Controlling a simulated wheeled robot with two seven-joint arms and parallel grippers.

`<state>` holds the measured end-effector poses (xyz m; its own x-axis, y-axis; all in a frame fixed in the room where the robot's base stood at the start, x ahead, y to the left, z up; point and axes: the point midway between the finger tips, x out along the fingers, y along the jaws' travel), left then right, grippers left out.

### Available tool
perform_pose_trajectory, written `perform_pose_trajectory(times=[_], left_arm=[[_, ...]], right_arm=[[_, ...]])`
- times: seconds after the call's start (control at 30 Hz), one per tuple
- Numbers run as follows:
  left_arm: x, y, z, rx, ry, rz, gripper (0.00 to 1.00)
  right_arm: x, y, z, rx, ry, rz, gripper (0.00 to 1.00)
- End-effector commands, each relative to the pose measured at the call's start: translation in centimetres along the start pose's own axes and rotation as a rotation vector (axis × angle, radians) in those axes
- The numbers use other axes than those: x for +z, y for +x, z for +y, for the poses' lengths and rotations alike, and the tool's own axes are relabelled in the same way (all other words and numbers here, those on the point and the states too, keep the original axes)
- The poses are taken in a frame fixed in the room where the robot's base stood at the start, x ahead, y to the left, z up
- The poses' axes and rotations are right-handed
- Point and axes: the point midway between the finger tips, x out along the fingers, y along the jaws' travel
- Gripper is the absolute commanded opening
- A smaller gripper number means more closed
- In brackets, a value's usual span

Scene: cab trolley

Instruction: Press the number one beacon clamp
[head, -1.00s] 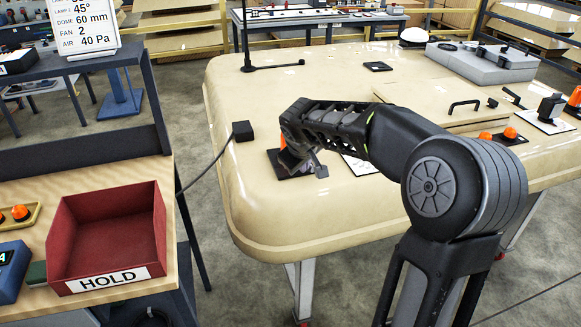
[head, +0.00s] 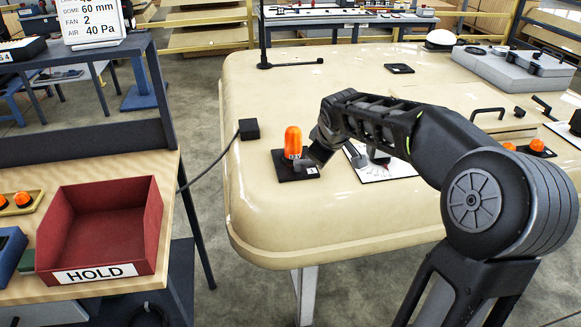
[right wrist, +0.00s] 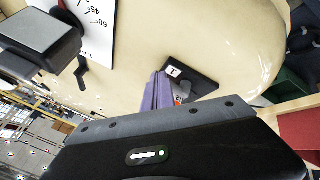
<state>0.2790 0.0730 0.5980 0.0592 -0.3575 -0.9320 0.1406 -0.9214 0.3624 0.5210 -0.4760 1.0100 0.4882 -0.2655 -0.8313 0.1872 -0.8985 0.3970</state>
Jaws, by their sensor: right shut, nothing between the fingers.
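The number one beacon, an orange dome (head: 293,140), stands upright on a black plate (head: 286,173) with a small white label near the tan top's front left corner. In the right wrist view the plate (right wrist: 204,83) shows its label "1", and only a sliver of orange shows past the fingers. A small grey piece, perhaps the clamp, sits at the dome's foot; its position is hard to tell. My right gripper (head: 311,157) is shut and empty, just right of the dome and low over the plate; its fingers (right wrist: 157,92) also show in the wrist view. Contact cannot be told. My left gripper is out of view.
A white dial card (head: 384,172) with a dark device lies right of the plate, partly behind my arm. A black block (head: 249,129) with a cable sits to the left. A red HOLD bin (head: 100,225) stands on the side bench. The tan top's front edge is clear.

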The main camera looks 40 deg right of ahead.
Motion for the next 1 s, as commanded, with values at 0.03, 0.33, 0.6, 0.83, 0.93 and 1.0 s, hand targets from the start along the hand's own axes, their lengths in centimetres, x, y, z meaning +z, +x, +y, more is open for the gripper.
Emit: perform_pose_trajectory(times=[0.03, 0.33, 0.6, 0.83, 0.93, 1.0], left_arm=[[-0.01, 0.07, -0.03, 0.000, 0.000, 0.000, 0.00], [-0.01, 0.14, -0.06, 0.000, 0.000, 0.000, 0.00], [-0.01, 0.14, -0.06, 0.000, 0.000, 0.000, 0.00], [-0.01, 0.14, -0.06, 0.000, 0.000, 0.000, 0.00], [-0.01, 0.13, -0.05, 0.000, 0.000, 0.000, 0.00], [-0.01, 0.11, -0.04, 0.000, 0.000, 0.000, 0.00]], right_arm=[[0.13, 0.22, 0.23, 0.000, 0.003, -0.004, 0.00], [-0.11, 0.58, 0.92, 0.001, 0.002, -0.003, 0.00], [-0.16, 0.63, 1.02, 0.000, 0.002, -0.002, 0.00], [-0.16, 0.63, 1.02, 0.001, 0.002, -0.003, 0.00], [-0.18, 0.61, 1.02, 0.001, 0.001, -0.002, 0.00], [-0.22, 0.58, 1.01, 0.000, 0.001, -0.002, 0.00]])
